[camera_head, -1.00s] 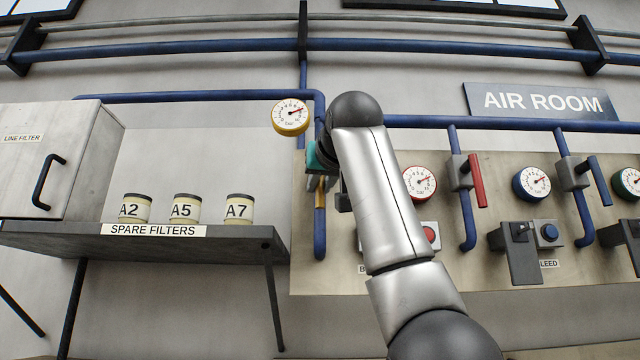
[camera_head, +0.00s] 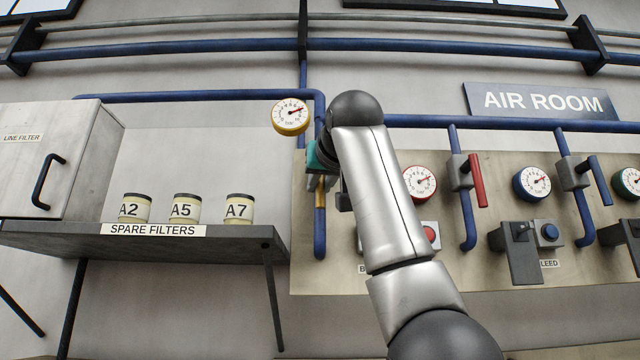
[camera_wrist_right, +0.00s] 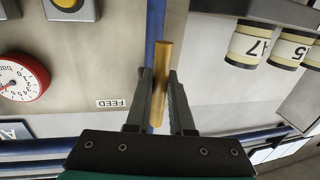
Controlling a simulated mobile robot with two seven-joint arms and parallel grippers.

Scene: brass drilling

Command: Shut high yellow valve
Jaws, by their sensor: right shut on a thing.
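The yellow valve handle (camera_head: 320,222) shows as a short strip below my right gripper in the head view, in line with the blue vertical pipe. In the right wrist view the yellow handle (camera_wrist_right: 163,60) stands between the two dark fingers of my right gripper (camera_wrist_right: 160,90), which is shut on it. The handle's end sticks out past the fingertips. In the head view my right gripper (camera_head: 322,182) is mostly hidden by my own wrist and forearm. The valve body is also hidden there. My left gripper is not in view.
A yellow-rimmed gauge (camera_head: 291,117) hangs just left of the blue pipe. A red-handled valve (camera_head: 477,181) and a red-rimmed gauge (camera_head: 420,182) are to the right. A shelf (camera_head: 150,241) with filter jars is at left.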

